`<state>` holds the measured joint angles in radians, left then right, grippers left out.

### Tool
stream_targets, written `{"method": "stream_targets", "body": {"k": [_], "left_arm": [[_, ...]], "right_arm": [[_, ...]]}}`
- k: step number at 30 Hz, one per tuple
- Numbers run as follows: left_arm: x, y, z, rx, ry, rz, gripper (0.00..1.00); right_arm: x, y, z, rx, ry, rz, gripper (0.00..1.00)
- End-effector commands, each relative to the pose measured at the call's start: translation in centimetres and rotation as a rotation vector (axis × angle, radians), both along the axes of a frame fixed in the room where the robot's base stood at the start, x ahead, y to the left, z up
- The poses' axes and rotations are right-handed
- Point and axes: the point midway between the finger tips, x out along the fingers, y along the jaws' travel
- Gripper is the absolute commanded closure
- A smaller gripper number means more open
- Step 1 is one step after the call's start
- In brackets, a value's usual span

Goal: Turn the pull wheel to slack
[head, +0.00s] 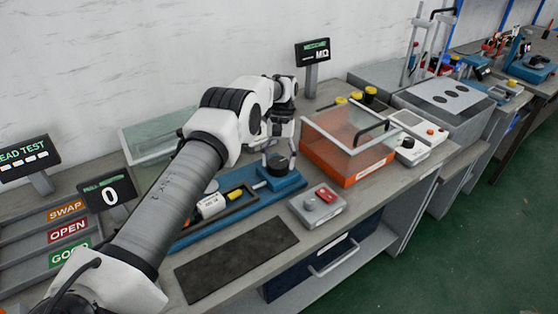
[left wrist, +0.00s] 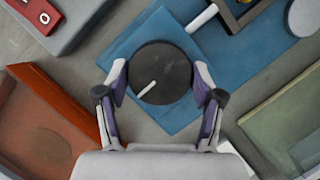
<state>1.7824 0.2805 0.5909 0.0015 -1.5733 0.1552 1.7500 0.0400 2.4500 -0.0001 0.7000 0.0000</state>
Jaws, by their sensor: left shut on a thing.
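The pull wheel is a round dark knob (left wrist: 160,72) with a white pointer line, on a blue base (left wrist: 130,42). In the left wrist view the line slants from the wheel's centre toward lower left. My left gripper (left wrist: 161,82) has one finger on each side of the wheel and is shut on it. In the head view the wheel (head: 278,166) sits at the right end of the blue base, below my left gripper (head: 278,145). A display (head: 108,194) at the left reads 0. My right gripper is not in view.
An orange box with a clear lid (head: 345,150) stands close right of the wheel. A grey control box (head: 317,206) with a red button is in front. A dark mat (head: 236,259) lies at the front edge. A greenish clear bin (head: 150,140) stands behind my arm.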

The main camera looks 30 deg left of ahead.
Motion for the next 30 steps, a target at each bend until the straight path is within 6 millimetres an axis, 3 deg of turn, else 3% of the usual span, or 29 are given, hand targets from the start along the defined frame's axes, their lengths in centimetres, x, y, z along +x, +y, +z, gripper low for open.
{"method": "stream_targets", "body": {"k": [30], "left_arm": [[-0.5,0.3,0.3,0.001,0.006,0.961,0.68]], "right_arm": [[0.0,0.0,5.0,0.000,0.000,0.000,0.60]]}}
